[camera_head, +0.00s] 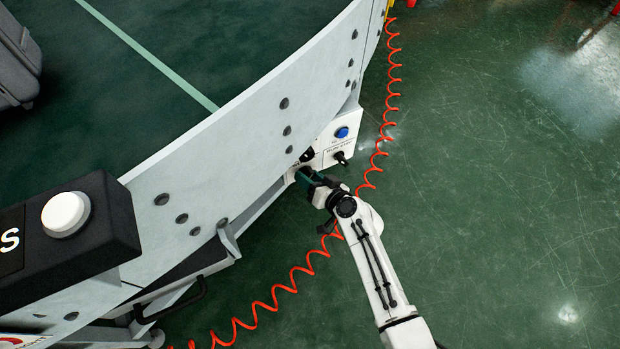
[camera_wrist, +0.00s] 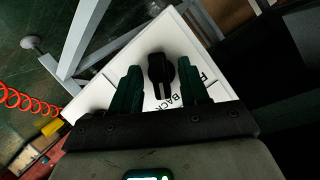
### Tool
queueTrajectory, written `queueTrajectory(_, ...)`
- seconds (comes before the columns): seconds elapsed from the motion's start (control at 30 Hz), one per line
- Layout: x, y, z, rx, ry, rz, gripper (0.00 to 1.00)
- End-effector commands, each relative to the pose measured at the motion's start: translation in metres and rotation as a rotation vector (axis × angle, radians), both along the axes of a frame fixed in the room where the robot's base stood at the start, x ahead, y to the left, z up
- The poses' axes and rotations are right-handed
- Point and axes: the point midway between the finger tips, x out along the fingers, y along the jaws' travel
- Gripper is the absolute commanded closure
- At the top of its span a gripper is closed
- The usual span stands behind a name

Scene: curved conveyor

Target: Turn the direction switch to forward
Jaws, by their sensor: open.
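The direction switch (camera_wrist: 161,76) is a black rotary knob on a white panel (camera_wrist: 100,90) in the wrist view. Lettering reading "BACK" and part of another word beginning with F show beside it. My gripper (camera_wrist: 160,80) is open, with one dark green finger on each side of the knob and a gap visible on both sides. In the head view my gripper (camera_head: 306,176) is at the white control panel (camera_head: 330,146) on the conveyor's side and hides most of this switch.
A blue button (camera_head: 342,132) and another black knob (camera_head: 340,158) sit close by on the panel. A coiled orange cable (camera_head: 297,280) runs across the floor below my arm. A black box with a white button (camera_head: 66,214) stands at left. The green floor at right is clear.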

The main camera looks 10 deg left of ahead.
Motion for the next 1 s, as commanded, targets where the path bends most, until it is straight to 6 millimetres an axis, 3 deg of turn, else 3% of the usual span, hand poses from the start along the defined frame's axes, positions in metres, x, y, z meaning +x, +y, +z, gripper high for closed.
queueTrajectory(0.23,0.0004,0.0005,0.0003,0.0,0.0,0.0,0.55)
queueTrajectory(0.7,0.0003,0.0003,0.0002,0.0,0.0,0.0,1.0)
queueTrajectory(1.0,0.0,0.0005,0.0006,-0.017,-0.011,0.001,1.0)
